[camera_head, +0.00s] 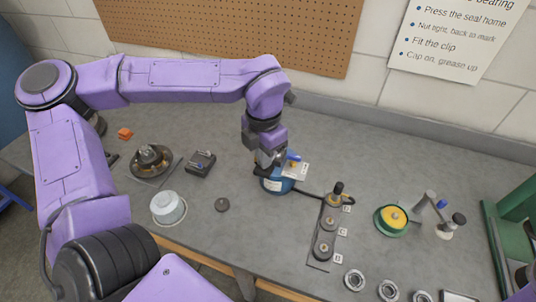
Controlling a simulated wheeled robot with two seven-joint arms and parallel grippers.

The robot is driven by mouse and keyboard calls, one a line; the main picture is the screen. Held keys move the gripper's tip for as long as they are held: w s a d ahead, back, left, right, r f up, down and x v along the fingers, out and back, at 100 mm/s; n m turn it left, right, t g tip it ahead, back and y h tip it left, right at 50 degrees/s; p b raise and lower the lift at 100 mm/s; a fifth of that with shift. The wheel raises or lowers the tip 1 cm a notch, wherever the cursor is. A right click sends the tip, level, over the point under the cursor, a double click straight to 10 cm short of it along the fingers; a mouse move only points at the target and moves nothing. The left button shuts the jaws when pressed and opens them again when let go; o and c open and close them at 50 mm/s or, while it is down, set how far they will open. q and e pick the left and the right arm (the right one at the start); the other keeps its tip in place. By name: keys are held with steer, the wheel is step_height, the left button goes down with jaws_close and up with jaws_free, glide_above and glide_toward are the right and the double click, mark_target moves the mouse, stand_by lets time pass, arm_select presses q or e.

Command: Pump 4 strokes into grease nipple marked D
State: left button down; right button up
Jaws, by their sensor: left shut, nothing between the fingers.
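A blue grease pump can (272,185) with a white label and a small blue lever stands mid-bench. My left gripper (268,162) points down at the top of the can, shut and empty; its fingertips partly hide the can top, and I cannot tell whether they touch it. A black hose (308,193) runs from the can to a dark coupler (337,190) standing at the far end of the nipple plate (318,264), beside the tag D (348,209). Tags C (344,232) and B (338,258) mark nearer nipples. My right gripper is out of view.
A hub on a plate (150,158), a dark box (200,163), a white tub (168,207) and a dark disc (222,205) lie left. A green dish with yellow contents (392,218), several bearing rings (388,290) and a green frame (510,235) are right.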

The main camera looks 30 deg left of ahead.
mark_target(263, 173)
arm_select(q)
steer(key=shift+s+f+b, duration=0.15)
steer(key=shift+f+b, duration=0.2)
steer(key=shift+f, duration=0.25)
steer(key=shift+s+f+b, duration=0.15)
steer(key=shift+f+b, duration=0.2)
steer(key=shift+f, duration=0.2)
steer(key=shift+d, duration=0.1)
steer(key=shift+s+f, duration=0.1)
steer(key=shift+f, duration=0.3)
steer(key=shift+f+b, duration=0.7)
steer(key=shift+f, duration=0.1)
steer(key=shift+s+f, duration=0.1)
